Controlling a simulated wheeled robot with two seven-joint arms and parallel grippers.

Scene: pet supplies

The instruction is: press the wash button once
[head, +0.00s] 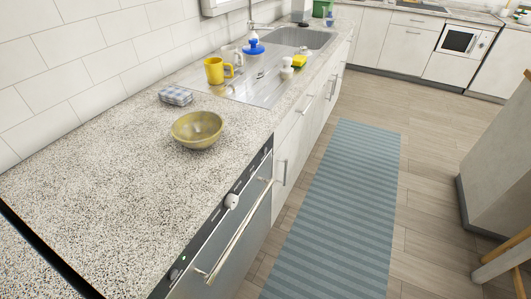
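A built-in appliance (232,255) with a steel front and a bar handle (240,232) stands under the speckled counter. Its narrow black control panel (205,241) runs along the top of the front. A round white knob or button (231,201) sticks out of this panel, and a small green light or button (174,274) shows near its lower left end. I cannot read any label, so I cannot tell which one is the wash button. Neither of my grippers is in view.
A yellow bowl (197,130) and a folded checked cloth (175,95) lie on the counter (110,165). A yellow mug (215,70) stands by the sink (302,38). A blue striped rug (345,200) covers the floor before the cabinets. A grey unit (500,160) stands at right.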

